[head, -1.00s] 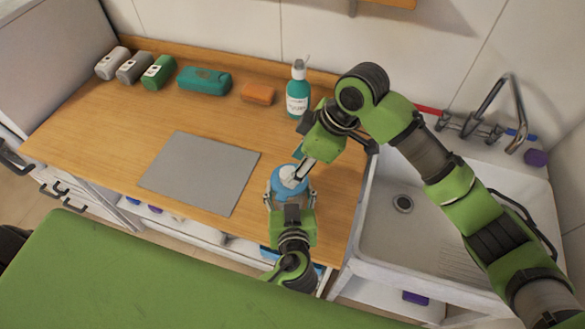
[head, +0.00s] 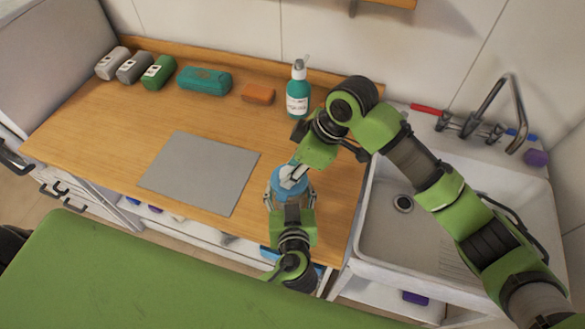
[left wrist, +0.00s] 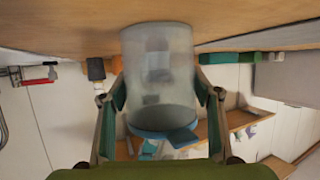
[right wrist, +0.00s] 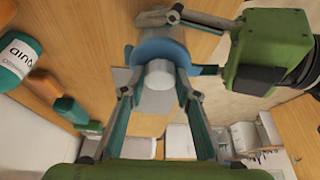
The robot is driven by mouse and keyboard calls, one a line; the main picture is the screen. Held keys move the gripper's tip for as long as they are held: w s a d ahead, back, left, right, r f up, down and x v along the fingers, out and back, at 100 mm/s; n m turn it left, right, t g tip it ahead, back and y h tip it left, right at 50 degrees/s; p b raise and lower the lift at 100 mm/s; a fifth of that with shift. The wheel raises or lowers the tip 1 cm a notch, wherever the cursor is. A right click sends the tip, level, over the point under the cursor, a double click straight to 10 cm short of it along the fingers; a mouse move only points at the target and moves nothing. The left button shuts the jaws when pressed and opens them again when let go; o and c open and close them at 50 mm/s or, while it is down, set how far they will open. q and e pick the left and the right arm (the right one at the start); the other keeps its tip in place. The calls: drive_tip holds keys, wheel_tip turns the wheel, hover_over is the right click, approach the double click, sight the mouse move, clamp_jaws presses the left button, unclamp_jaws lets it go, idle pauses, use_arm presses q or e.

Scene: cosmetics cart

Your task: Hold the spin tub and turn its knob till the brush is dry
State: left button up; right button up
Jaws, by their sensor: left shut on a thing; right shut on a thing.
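The spin tub stands on the wooden counter near its front edge; its blue lid (head: 282,190) shows in the head view. In the left wrist view the tub (left wrist: 160,70) is a frosted, see-through cylinder with faint darker shapes inside. I cannot make out the brush. My left gripper (head: 290,196) is shut around the tub, one finger on each side. The pale knob (right wrist: 158,75) rises from the blue lid (right wrist: 165,48) in the right wrist view. My right gripper (head: 291,178) comes from above and is shut on the knob, partly hiding it in the head view.
A grey mat (head: 200,172) lies left of the tub. A teal pump bottle (head: 298,92), an orange block (head: 258,94), a teal case (head: 204,81) and several rolled cloths line the back. A sink (head: 450,225) with a tap is on the right.

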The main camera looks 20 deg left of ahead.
drive_tip(key=m, duration=0.2)
drive_tip(key=m+t, duration=0.1)
drive_tip(key=m, duration=0.1)
drive_tip(key=shift+s+t, duration=0.2)
drive_tip(key=shift+t, duration=0.1)
drive_tip(key=shift+m+t+h, duration=0.3)
drive_tip(key=shift+m+t, duration=0.3)
drive_tip(key=shift+m, duration=1)
drive_tip(key=o, duration=1.1)
drive_tip(key=shift+s+r, duration=0.1)
drive_tip(key=shift+r, duration=0.05)
drive_tip(key=v, duration=1.1)
drive_tip(key=shift+s+r, duration=0.1)
drive_tip(key=shift+r, duration=0.25)
